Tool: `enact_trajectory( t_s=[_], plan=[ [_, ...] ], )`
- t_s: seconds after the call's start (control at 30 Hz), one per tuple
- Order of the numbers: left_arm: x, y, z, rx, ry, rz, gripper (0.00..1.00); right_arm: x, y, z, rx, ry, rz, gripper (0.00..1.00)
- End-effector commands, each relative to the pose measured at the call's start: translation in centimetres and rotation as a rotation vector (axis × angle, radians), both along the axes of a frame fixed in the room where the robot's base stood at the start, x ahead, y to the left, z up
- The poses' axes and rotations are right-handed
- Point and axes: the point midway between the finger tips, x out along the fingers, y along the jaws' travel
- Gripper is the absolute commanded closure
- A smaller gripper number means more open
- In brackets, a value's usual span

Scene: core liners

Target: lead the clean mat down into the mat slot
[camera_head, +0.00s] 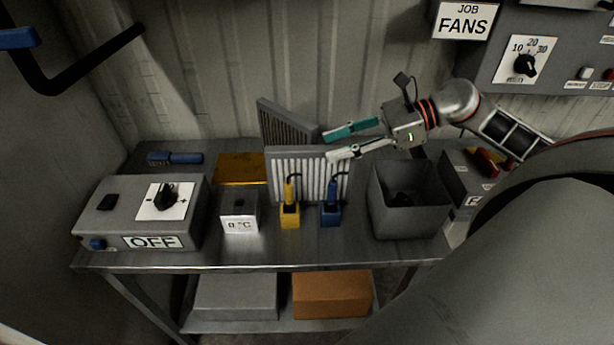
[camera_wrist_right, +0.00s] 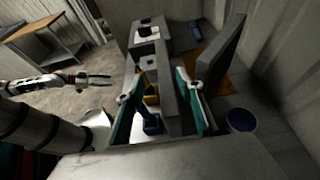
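A light ribbed mat in a grey frame (camera_head: 308,174) stands upright on the bench; I take it for the clean mat. A darker brownish ribbed mat (camera_head: 288,125) leans behind it. My right gripper (camera_head: 354,140) is at the light mat's upper right end. In the right wrist view its two fingers (camera_wrist_right: 160,68) are spread on either side of the grey mat edge (camera_wrist_right: 168,92), with a gap on the left side. I cannot make out the mat slot. My left gripper (camera_wrist_right: 98,79) shows only in the right wrist view, open and empty, off the bench.
An open grey bin (camera_head: 408,220) is to the right. An OFF box (camera_head: 145,215) and a small °C box (camera_head: 239,212) stand left. A blue round thing (camera_wrist_right: 241,120) is nearby.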

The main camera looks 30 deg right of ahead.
Motion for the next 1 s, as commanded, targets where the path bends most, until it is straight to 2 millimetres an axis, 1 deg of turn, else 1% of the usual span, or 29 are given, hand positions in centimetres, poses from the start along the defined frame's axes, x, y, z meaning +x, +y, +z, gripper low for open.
enact_trajectory(
  t_s=[0.1, 0.33, 0.5, 0.7, 1.0],
  plan=[
    [0.0, -0.1, 0.1, -0.003, 0.001, 0.001, 0.6, 0.5, 0.7, -0.2, -0.001, -0.004, 0.001, 0.63],
    [0.0, -0.1, 0.3, -0.002, 0.001, 0.0, 0.6, 1.3, 1.5, -0.7, 0.0, -0.002, 0.0, 0.63],
    [0.0, -0.1, 0.8, -0.002, 0.0, 0.0, 0.6, 2.6, 2.8, -1.4, 0.001, -0.004, 0.0, 0.63],
    [0.0, -0.1, 1.2, -0.002, -0.001, 0.001, 0.6, 3.6, 4.3, -2.3, 0.0, -0.002, -0.001, 0.63],
    [0.0, -0.1, 1.2, -0.002, -0.001, 0.001, 0.6, 3.8, 4.6, -2.7, -0.002, -0.001, -0.001, 0.63]
  ],
)
